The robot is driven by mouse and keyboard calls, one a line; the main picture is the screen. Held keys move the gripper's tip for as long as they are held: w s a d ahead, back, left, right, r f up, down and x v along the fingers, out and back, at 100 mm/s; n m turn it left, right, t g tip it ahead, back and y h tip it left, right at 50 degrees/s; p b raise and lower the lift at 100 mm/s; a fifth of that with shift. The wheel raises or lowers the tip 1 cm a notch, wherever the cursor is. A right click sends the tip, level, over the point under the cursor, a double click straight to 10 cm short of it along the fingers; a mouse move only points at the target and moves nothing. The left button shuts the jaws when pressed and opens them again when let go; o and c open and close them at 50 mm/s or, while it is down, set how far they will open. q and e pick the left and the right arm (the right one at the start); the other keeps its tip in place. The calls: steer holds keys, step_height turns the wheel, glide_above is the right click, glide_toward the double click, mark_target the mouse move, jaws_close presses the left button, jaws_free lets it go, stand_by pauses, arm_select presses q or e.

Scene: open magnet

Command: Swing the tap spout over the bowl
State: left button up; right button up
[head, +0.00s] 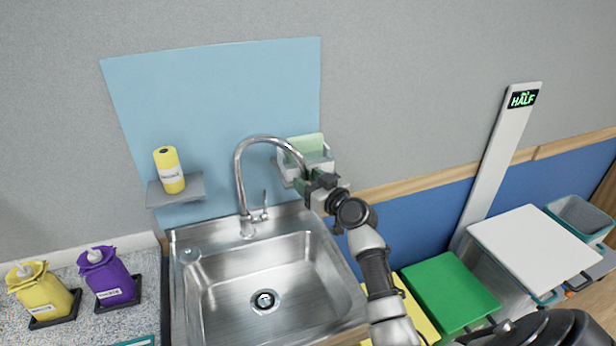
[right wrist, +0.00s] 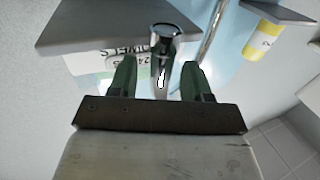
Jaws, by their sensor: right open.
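The chrome tap (head: 239,170) stands at the back of the steel sink, its tall spout arching to the right. The spout's end reaches my right gripper (head: 312,184), to the right of the bowl's back part. The bowl (head: 225,291) is the empty sink basin with a round drain. In the right wrist view, the chrome spout end (right wrist: 164,36) lies between the two green fingers of my right gripper (right wrist: 160,80). The fingers stand apart, with gaps on both sides of the spout. My left gripper is not in view.
A wall holder with green towels (head: 306,146) is close behind my right gripper. Yellow (head: 42,288) and purple (head: 107,277) containers stand on the counter. A green-topped bin (head: 450,290) is on the right.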

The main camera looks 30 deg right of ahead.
steer(key=shift+w, duration=0.25)
jaws_close()
